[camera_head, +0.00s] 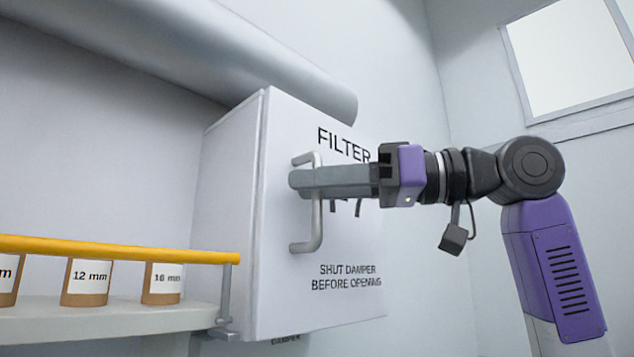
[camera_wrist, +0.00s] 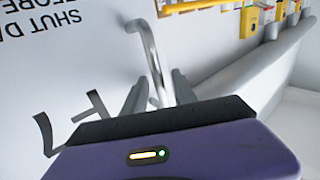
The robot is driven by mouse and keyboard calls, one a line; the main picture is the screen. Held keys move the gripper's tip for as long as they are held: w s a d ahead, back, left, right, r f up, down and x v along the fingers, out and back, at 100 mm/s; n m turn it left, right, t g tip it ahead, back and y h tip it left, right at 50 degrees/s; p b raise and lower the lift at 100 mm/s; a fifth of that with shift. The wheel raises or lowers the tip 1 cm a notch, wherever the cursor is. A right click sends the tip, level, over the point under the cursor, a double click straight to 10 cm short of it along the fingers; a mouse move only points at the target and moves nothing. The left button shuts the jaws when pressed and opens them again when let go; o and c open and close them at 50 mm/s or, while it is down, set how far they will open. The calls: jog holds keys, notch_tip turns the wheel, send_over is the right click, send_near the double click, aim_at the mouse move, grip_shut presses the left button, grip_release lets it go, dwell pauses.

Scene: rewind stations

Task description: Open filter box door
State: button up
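The white filter box (camera_head: 230,220) hangs on the wall, lettered FILTER and SHUT DAMPER BEFORE OPENING. Its front door (camera_head: 350,235) looks closed. A grey upright bar handle (camera_head: 308,238) stands out near the door's left edge. My gripper (camera_head: 300,180) reaches in from the right, level with the upper half of the handle. Exact finger contact is partly hidden.
A yellow rail (camera_head: 120,250) and a shelf (camera_head: 110,318) with labelled brown cores (camera_head: 88,283) stand left of the box. A thick grey pipe (camera_head: 200,50) passes above. A yellow box (camera_wrist: 250,22) shows at the wrist view's top right.

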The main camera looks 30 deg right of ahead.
grip_shut()
dwell(1.3)
